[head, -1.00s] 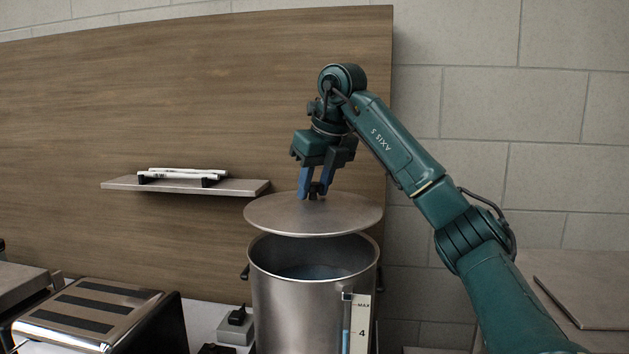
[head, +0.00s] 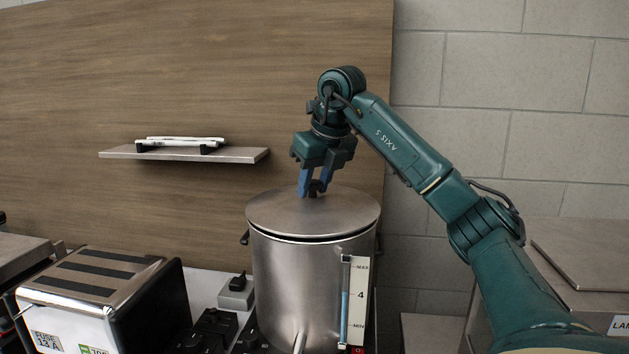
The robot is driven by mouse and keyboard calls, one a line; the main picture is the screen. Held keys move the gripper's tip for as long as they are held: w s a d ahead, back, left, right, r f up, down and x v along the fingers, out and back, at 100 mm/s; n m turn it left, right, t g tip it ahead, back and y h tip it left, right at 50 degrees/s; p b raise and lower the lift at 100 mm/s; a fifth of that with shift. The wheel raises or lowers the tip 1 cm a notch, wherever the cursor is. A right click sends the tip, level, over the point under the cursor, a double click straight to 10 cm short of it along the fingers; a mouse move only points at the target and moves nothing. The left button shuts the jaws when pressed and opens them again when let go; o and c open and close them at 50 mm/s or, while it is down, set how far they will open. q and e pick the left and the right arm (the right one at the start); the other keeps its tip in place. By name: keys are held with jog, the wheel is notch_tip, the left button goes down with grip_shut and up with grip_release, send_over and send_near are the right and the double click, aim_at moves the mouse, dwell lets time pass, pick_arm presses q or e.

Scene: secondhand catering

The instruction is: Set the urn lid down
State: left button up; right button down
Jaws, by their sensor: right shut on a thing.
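The urn lid (head: 285,215) is a flat, round steel disc with a small dark knob at its middle. It lies over the mouth of the steel urn (head: 290,280), nearly level, with a thin dark gap showing along the front edge. I cannot tell whether it rests fully on the rim. My right gripper (head: 314,190) points down from above and is shut on the lid's knob with its blue fingers. The urn stands upright, with a level gauge on its front and a tap low down. My left gripper is out of view.
A steel toaster (head: 95,290) stands left of the urn. A grey socket block with a dark plug (head: 237,291) sits between them. A wall shelf (head: 240,155) holds white rods (head: 180,141). A worktop or box with a flat panel (head: 585,250) is at right.

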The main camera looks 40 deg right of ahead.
aim_at(325, 203)
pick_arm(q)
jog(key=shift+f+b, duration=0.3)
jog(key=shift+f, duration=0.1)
pick_arm(e)
jog(key=shift+f, duration=0.45)
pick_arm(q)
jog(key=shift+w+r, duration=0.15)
pick_arm(e)
jog(key=c, duration=0.9)
grip_release()
jog(key=shift+c, duration=0.2)
pick_arm(q)
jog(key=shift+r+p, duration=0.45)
jog(key=shift+p, duration=0.5)
pick_arm(e)
jog(key=v, duration=1.3)
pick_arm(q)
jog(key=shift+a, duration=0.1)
pick_arm(e)
jog(key=shift+a+r, duration=0.1)
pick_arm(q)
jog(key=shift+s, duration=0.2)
